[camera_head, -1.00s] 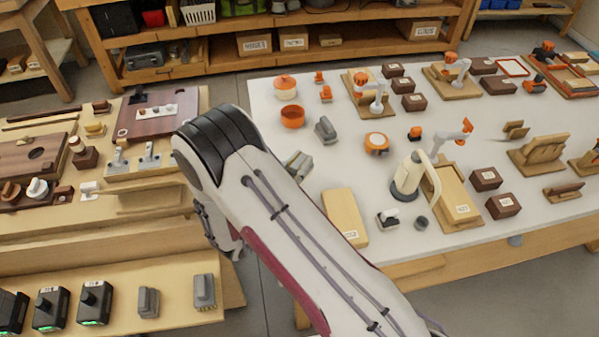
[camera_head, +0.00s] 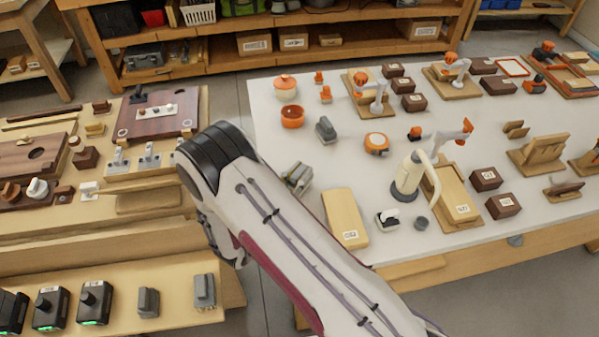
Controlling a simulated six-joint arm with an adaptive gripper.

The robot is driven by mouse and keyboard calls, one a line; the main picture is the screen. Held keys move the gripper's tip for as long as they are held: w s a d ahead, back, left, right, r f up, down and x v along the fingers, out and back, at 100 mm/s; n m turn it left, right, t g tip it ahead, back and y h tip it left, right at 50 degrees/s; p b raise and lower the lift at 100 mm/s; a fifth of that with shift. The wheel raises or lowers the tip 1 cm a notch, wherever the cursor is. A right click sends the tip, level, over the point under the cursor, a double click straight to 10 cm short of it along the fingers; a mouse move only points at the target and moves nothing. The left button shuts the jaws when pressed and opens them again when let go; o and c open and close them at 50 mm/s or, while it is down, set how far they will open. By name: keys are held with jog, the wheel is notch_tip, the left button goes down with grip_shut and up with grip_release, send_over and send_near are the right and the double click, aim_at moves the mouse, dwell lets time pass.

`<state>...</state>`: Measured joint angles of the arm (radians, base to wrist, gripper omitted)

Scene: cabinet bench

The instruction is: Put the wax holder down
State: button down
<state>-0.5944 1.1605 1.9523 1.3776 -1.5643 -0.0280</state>
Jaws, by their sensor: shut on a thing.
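My arm (camera_head: 270,220) reaches in from the bottom right and bends at a black-banded joint (camera_head: 212,158) over the gap between two benches. Its far part (camera_head: 225,240) hangs down behind the near link. My gripper is hidden, so its jaws and anything in them do not show. I cannot pick out the wax holder with certainty. It may be hidden behind my arm.
The left wooden bench (camera_head: 165,228) holds wooden boards, small fittings and several black devices. The white table (camera_head: 300,240) on the right carries a cream box (camera_head: 345,215), a cream kettle-like jug (camera_head: 408,177), dark boxes and orange pots. Its strip near my arm has some free room.

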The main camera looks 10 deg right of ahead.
jog(key=shift+f, duration=0.15)
jog(key=c, duration=1.9)
grip_release()
jog(key=shift+v, duration=6)
jog(key=shift+r, duration=0.2)
